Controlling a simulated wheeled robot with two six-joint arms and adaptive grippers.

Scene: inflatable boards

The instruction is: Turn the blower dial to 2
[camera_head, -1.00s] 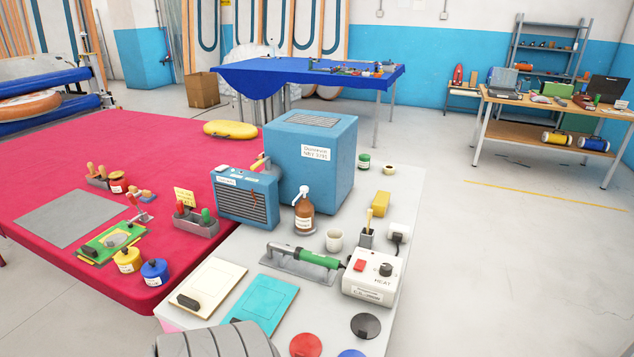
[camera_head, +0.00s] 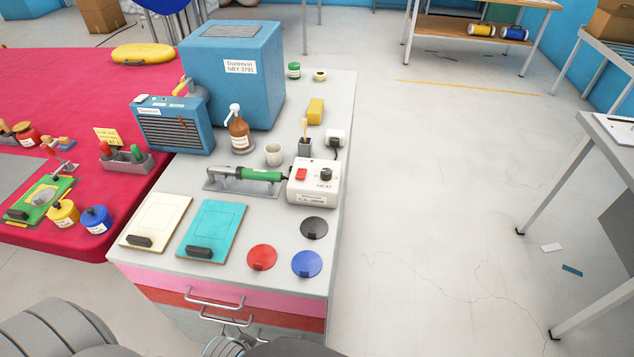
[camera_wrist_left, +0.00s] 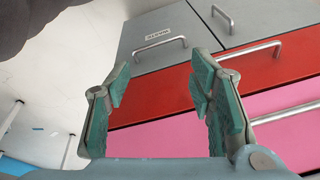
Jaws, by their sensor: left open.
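The blower's control box (camera_head: 314,183) is white and sits near the right edge of the grey cabinet top in the head view. Its black dial (camera_head: 325,172) is on top beside the word HEAT, with a red switch (camera_head: 301,174) to its left. The dial's setting is too small to read. The blower (camera_head: 247,174) with a green grip lies on a grey stand left of the box. In the left wrist view my left gripper (camera_wrist_left: 163,98) is open and empty, with drawer fronts beyond its fingers and no dial in sight. My right gripper is not seen.
Red (camera_head: 262,257), blue (camera_head: 307,264) and black discs (camera_head: 314,228) lie in front of the box. A white mug (camera_head: 273,154), brush holder (camera_head: 305,147) and pump bottle (camera_head: 239,134) stand behind. Drawer handles (camera_head: 214,303) jut from the cabinet front.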

